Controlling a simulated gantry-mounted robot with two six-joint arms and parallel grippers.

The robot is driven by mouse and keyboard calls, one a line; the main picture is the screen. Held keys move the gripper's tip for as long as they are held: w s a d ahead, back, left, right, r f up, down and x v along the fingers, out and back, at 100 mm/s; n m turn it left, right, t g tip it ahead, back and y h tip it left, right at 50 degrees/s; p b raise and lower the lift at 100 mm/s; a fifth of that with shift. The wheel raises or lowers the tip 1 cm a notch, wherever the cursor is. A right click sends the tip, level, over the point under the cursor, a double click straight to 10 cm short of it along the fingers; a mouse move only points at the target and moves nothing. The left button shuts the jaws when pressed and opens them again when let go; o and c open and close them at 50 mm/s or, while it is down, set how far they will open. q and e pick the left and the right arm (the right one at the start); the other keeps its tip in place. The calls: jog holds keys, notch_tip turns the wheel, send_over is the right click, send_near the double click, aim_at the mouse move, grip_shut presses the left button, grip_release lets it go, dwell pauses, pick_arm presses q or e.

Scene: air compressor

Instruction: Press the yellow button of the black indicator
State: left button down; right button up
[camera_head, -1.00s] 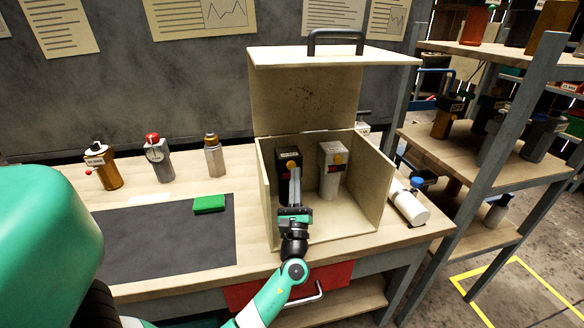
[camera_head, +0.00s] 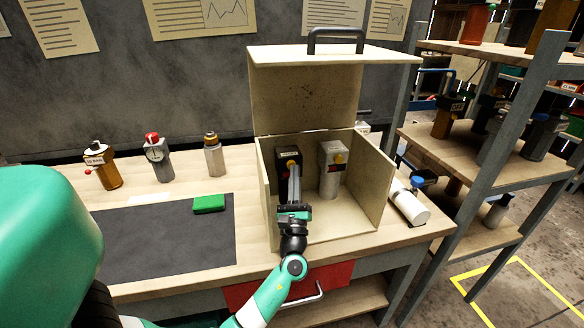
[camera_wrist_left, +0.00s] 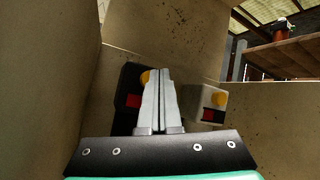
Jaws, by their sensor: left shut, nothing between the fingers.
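The black indicator (camera_head: 283,160) stands upright inside the open beige box (camera_head: 377,190), on its left side. Its yellow button (camera_head: 292,160) is at the top of its front, and in the left wrist view the button (camera_wrist_left: 145,77) is partly hidden behind my fingers. A red patch (camera_wrist_left: 133,100) shows below it. My left gripper (camera_head: 294,168) is shut and empty, its fingertips pointing up in front of the black indicator, close to the button. Whether they touch it cannot be told. In the wrist view the left gripper (camera_wrist_left: 158,72) covers part of the indicator. My right gripper is not in view.
A white indicator (camera_head: 328,176) with a yellow button stands to the right in the box. A green block (camera_head: 209,204) lies on the dark mat (camera_head: 160,245). Several devices stand at the back left. A white cylinder (camera_head: 409,207) lies right of the box.

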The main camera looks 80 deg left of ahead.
pick_arm(q)
jog(key=shift+a+f, duration=0.1)
jog(key=shift+a, duration=0.5)
dwell(0.8)
dwell(0.4)
jog(key=shift+d, duration=1.05)
jog(key=shift+w+d+p, duration=0.15)
jog(key=shift+d+p, duration=0.7)
jog(key=shift+d, duration=1.65)
